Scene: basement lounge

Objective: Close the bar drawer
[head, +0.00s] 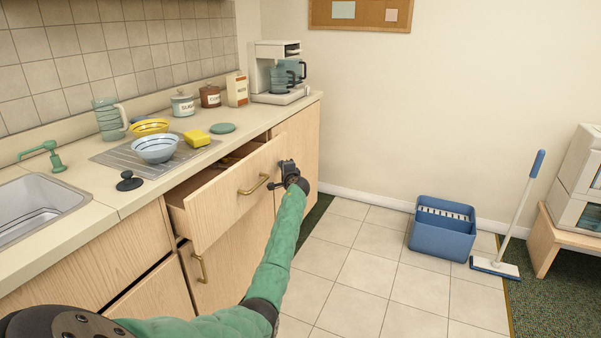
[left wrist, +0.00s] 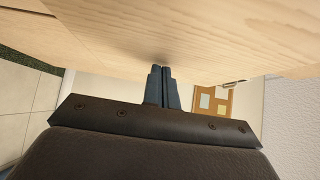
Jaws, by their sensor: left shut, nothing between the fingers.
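The bar drawer (head: 228,206) is a light wood drawer under the counter, pulled out with a gap showing behind its front. Its brass handle (head: 254,185) is on the front panel. My left gripper (head: 285,172) is at the right end of the drawer front, to the right of the handle. Its fingers are shut and empty. In the left wrist view the shut fingertips (left wrist: 162,70) are at or very near a wooden face (left wrist: 180,30); I cannot tell if they touch. My right gripper is not in view.
A lower cabinet handle (head: 201,268) is below the drawer. A blue bucket (head: 441,240) and a mop (head: 515,210) stand on the tiled floor to the right.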

